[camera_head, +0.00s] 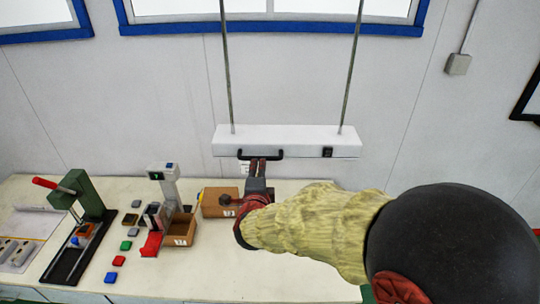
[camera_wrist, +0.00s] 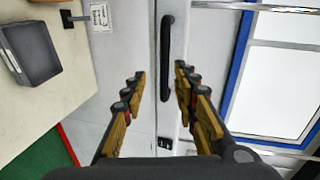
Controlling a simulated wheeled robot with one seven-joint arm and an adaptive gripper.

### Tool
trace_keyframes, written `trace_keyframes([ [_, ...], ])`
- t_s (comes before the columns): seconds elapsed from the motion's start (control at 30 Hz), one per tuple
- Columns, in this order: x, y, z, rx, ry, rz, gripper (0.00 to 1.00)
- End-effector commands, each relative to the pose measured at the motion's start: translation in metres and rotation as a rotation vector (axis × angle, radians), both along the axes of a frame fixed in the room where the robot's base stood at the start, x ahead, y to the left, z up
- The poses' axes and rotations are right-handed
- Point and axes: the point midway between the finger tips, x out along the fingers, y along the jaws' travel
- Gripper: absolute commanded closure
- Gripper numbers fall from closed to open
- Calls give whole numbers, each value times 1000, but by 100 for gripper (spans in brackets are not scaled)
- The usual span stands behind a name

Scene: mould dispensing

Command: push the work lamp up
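The work lamp (camera_head: 300,140) is a long white bar hanging level from two thin rods above the back of the bench. A black bow handle (camera_head: 261,154) is on its front, left of a small black switch (camera_head: 327,152). My gripper (camera_head: 258,163) is just below the handle in the head view. In the wrist view, the fingers of my gripper (camera_wrist: 160,75) stand apart, with the handle (camera_wrist: 167,55) showing in the gap between and beyond them. Nothing is held. I cannot tell whether a finger touches the handle.
The bench (camera_head: 215,285) holds a green press (camera_head: 85,195), a small dispensing machine (camera_head: 165,190), cardboard boxes (camera_head: 180,230) and several coloured blocks. A grey bin (camera_wrist: 32,50) shows in the wrist view. Blue-framed windows (camera_head: 270,28) are behind the lamp's rods. My arm hides the bench's right part.

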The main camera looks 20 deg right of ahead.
Motion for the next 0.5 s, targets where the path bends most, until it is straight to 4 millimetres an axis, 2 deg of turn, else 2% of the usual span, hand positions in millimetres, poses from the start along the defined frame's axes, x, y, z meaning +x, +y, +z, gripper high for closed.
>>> trace_keyframes([
  [0.07, 1, -4, 6, 25, -33, -20, 71],
  [0.23, 11, -7, 4, 41, -36, -23, 71],
  [0.5, 48, -19, -4, 40, -34, -22, 71],
])
